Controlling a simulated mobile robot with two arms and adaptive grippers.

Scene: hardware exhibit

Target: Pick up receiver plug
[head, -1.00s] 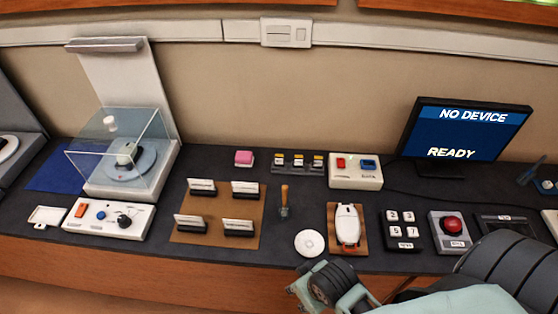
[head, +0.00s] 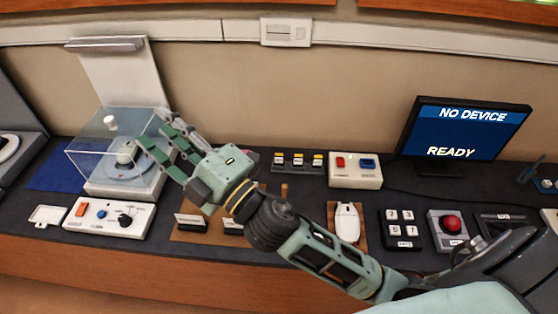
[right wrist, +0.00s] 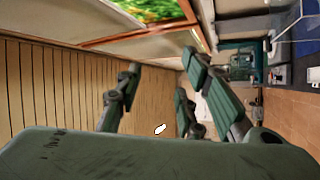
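I cannot make out a thing that is clearly the receiver plug. A white mouse-shaped device (head: 347,222) lies on a brown board on the dark counter, right of my right arm. My right gripper (head: 158,135) is raised over the counter's left half, its fingers in front of the clear display case. Its fingers are spread apart with nothing between them. They also show spread in the right wrist view (right wrist: 165,105). The arm and hand hide part of the counter middle. My left gripper is not in view.
The clear case (head: 90,150) stands at the left behind a white control panel (head: 110,217). A brown mat (head: 185,237) lies partly under my arm. A monitor (head: 465,130), a keypad (head: 402,229) and a red button (head: 451,223) stand at the right.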

